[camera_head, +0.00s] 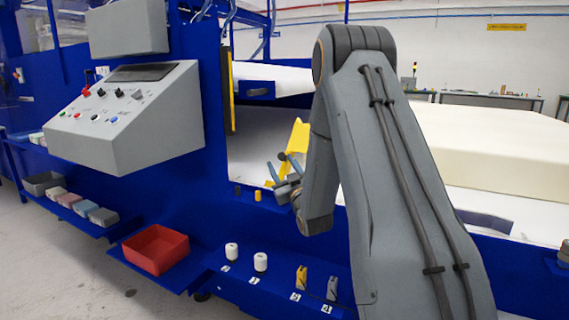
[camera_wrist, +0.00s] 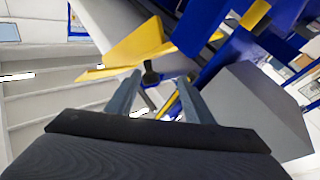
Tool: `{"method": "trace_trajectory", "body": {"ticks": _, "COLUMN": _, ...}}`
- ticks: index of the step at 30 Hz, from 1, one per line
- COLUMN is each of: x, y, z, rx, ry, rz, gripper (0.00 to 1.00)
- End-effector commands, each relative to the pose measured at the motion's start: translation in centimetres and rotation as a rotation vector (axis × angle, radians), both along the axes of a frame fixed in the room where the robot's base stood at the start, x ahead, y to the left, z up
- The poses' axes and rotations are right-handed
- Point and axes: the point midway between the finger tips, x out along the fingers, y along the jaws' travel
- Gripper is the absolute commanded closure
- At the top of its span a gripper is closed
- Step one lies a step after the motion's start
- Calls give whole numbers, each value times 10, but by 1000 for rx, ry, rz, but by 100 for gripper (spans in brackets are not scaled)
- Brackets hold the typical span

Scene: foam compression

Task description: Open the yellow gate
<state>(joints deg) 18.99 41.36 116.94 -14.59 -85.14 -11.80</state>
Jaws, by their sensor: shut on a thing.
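The yellow gate (camera_head: 298,137) stands tilted in the opening of the blue machine, just behind my gripper (camera_head: 283,168). In the wrist view the gate (camera_wrist: 138,45) is a yellow panel beyond the fingertips. A dark round-ended handle (camera_wrist: 151,76) sticks out by the panel, between the two fingers of my gripper (camera_wrist: 158,80). My gripper is shut on this handle, with the fingers still some way apart. Where the handle joins the gate is partly hidden.
A grey control box (camera_head: 125,118) with buttons is left of the opening. A large cream foam block (camera_head: 490,140) lies to the right. Below are a red bin (camera_head: 156,249), white spools (camera_head: 260,262) and small yellow and grey parts (camera_head: 301,277) on a blue shelf.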

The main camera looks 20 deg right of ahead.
Motion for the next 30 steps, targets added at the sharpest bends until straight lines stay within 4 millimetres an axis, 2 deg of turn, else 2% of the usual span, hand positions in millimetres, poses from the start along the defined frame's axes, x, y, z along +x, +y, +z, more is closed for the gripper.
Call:
{"method": "trace_trajectory", "body": {"ticks": 17, "x": -2, "y": -6, "z": 4, "rx": -2, "ry": -7, "rz": -8, "gripper": 60}}
{"method": "trace_trajectory", "body": {"ticks": 20, "x": -9, "y": -5, "z": 2, "rx": -2, "ry": -6, "rz": -8, "gripper": 60}}
{"method": "trace_trajectory", "body": {"ticks": 30, "x": -59, "y": 0, "z": -15, "rx": -2, "ry": -5, "rz": -6, "gripper": 60}}
